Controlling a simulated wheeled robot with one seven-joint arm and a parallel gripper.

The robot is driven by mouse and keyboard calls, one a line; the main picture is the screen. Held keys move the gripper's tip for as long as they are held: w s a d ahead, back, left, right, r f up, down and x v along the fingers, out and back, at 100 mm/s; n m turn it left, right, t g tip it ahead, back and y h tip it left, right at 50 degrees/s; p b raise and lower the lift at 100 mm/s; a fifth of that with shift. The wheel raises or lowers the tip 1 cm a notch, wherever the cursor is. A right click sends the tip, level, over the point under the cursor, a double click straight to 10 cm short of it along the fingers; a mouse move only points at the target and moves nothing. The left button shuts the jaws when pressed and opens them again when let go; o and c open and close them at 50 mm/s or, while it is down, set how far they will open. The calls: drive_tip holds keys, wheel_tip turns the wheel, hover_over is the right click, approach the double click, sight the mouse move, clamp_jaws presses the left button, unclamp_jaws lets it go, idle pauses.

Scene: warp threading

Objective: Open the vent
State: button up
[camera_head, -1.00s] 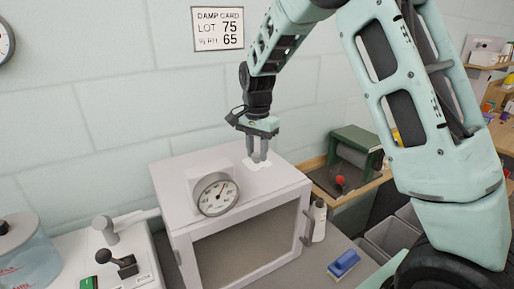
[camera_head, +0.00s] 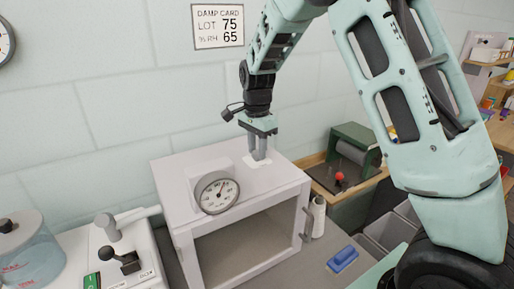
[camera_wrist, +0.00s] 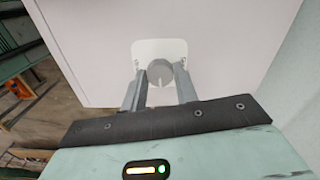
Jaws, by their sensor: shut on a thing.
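The vent appears to be a round grey knob (camera_wrist: 160,72) on a white rounded plate (camera_wrist: 147,49), set on the flat top of a pale box-shaped cabinet (camera_head: 190,172). My gripper (camera_head: 259,157) points down onto it from above. In the wrist view the two fingers (camera_wrist: 160,86) stand on either side of the knob and are shut on it. In the head view the fingers hide most of the knob, and part of the white plate (camera_head: 266,164) shows beside them. How far the vent is turned or open cannot be told.
A round dial gauge (camera_head: 217,192) stands on the cabinet's front top edge. A white bottle (camera_head: 318,216) and a blue brush-like block (camera_head: 343,259) are to its right. A machine with a black-knobbed lever (camera_head: 119,259) is at left. A damp card (camera_head: 218,25) hangs on the wall behind.

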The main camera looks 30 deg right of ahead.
sight(257, 152)
drive_tip(key=o, duration=1)
drive_tip(key=shift+c, duration=0.2)
wheel_tip(257, 152, up, 18)
drive_tip(key=b, duration=0.3)
drive_tip(key=shift+f, duration=0.25)
